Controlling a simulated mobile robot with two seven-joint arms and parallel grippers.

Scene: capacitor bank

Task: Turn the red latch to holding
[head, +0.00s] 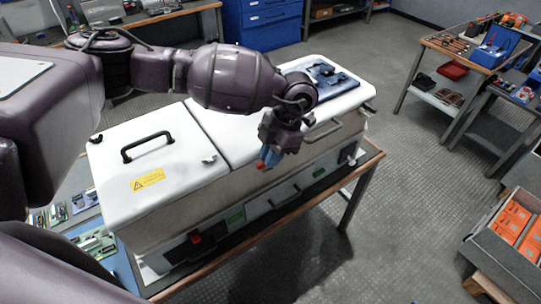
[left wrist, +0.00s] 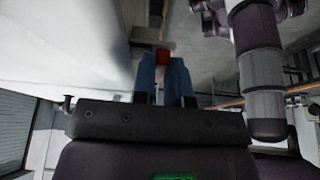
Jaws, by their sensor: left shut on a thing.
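The capacitor bank is a long white cabinet (head: 140,205) with two lids, on a wood-edged bench. My left gripper (head: 266,160) reaches over it to the front edge, with its blue fingers pointing down. In the left wrist view its two blue fingers (left wrist: 164,72) are shut on a small red piece, the red latch (left wrist: 164,55), at their tips. The latch also shows as a small red end (head: 260,165) by the fingertips in the head view. The fingers hide most of it, so I cannot tell its turn. My right gripper is not in view.
A black handle (head: 147,147) and a yellow warning label (head: 148,180) are on the left lid. A blue tray (head: 325,77) lies on the right lid. Another red piece (head: 195,238) is low on the cabinet front.

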